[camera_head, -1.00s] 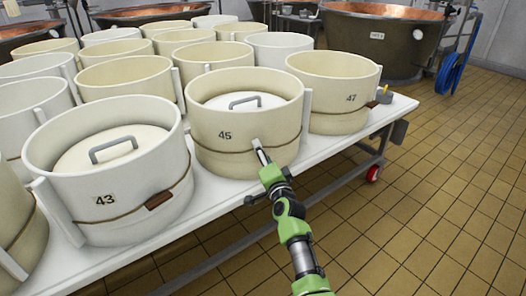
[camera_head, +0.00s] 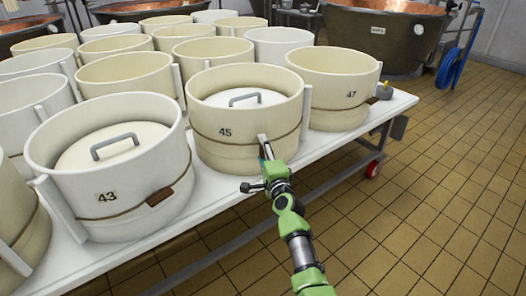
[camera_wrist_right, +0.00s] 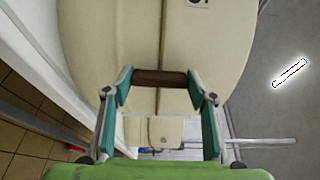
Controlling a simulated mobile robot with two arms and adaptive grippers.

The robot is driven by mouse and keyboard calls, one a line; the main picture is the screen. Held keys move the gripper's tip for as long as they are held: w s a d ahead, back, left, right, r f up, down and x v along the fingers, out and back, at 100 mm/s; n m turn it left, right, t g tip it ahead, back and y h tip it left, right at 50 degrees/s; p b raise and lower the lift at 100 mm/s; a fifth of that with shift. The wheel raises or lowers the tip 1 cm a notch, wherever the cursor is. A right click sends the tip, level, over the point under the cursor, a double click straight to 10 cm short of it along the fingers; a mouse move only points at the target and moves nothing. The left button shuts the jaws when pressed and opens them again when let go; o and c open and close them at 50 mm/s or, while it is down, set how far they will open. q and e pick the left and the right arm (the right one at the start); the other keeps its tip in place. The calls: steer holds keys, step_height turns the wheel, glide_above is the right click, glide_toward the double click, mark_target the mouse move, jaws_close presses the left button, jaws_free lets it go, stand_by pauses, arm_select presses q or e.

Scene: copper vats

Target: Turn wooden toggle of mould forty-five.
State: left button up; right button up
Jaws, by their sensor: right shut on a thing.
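Mould 45 (camera_head: 222,112) is a cream round tub with a lid and grey handle inside, near the table's front edge. A dark cord (camera_head: 218,143) runs around its lower wall. My right gripper (camera_head: 264,147) is at its front wall, level with the cord. In the right wrist view, the brown wooden toggle (camera_wrist_right: 160,78) lies between the two teal-padded fingers, against the mould wall (camera_wrist_right: 130,40). The gripper is shut on the toggle, one finger at each end. In the head view the gripper hides the toggle. My left gripper is not in view.
Mould 43 (camera_head: 75,190), with its own brown toggle (camera_head: 159,197), stands left. Mould 47 (camera_head: 335,108) stands close on the right. Several more moulds fill the white table (camera_head: 395,108) behind. The tiled floor (camera_head: 430,200) at right is clear. A copper vat (camera_head: 385,45) stands at the back.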

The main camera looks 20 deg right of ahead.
steer(key=o, duration=1.1)
